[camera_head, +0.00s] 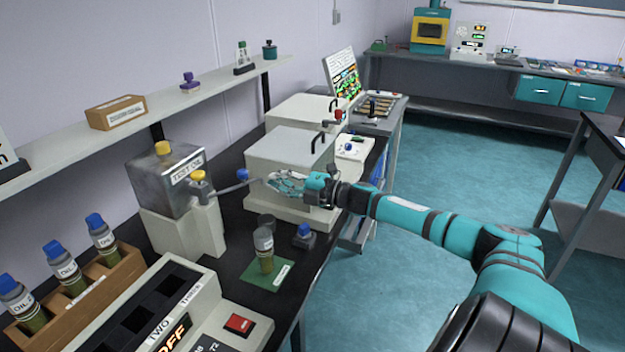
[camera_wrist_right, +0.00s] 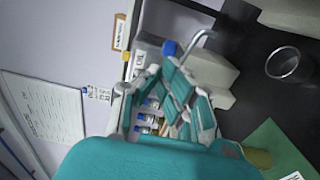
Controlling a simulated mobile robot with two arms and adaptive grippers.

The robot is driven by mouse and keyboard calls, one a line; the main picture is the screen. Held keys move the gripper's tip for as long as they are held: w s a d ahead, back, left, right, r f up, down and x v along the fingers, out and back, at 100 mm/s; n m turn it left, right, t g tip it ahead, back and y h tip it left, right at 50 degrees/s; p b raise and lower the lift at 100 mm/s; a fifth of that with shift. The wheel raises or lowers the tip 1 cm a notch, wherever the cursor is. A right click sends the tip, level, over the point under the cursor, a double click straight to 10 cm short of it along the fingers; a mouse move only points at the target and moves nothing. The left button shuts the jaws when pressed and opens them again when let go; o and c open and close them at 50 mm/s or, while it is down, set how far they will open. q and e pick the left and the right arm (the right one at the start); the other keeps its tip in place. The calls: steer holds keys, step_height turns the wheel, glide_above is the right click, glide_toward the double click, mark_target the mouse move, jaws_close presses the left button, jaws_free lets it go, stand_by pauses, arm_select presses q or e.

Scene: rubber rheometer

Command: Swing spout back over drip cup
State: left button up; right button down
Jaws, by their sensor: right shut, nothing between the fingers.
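The metal test oil tank (camera_head: 165,185) has a yellow-topped valve (camera_head: 201,189) with a thin grey spout (camera_head: 233,187) pointing right. My left gripper is out of view.
A sample beaker (camera_head: 264,250) stands on a green mat (camera_head: 270,284) in front of the cup. A blue-knobbed block (camera_head: 304,237) sits to its right. White instrument housings (camera_head: 290,160) stand behind the gripper. A rack of oil bottles (camera_head: 95,290) is at the left.

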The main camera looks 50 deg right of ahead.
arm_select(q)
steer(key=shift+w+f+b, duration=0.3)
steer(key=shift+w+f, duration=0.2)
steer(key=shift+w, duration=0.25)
arm_select(e)
steer(key=s+d, duration=0.4)
steer(key=d, duration=0.2)
steer(key=shift+f, duration=0.35)
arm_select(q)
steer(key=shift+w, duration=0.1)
